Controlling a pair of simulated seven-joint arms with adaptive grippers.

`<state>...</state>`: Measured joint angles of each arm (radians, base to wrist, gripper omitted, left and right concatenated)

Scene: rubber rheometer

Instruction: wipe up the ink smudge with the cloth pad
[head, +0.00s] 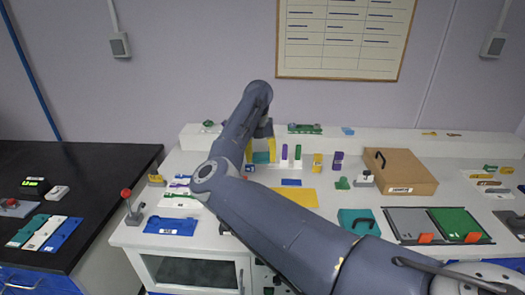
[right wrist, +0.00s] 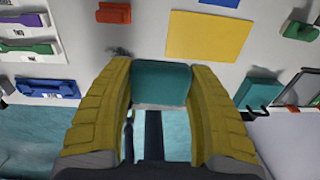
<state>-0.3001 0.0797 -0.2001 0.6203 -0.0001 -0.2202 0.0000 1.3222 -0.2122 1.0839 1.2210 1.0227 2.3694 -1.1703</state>
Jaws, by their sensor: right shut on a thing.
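My right gripper (head: 261,150) has yellow fingers and is shut on the teal cloth pad (right wrist: 160,83). The pad sits between the two fingertips in the right wrist view. It also shows between the fingers in the head view (head: 261,157), over the white bench. I cannot tell whether it touches the bench top. A dark grey ink smudge (right wrist: 119,51) shows in the right wrist view, just beyond the left finger, which may hide part of it. I cannot make out the smudge in the head view, where my arm covers part of the bench. My left gripper is not in view.
A yellow sheet (right wrist: 210,37) lies on the bench beside the pad, with a red piece (right wrist: 113,12) on the other side. A teal item with a dark handle (head: 358,222), a cardboard box (head: 405,172) and a blue tray (head: 172,226) stand around. Small upright items stand behind.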

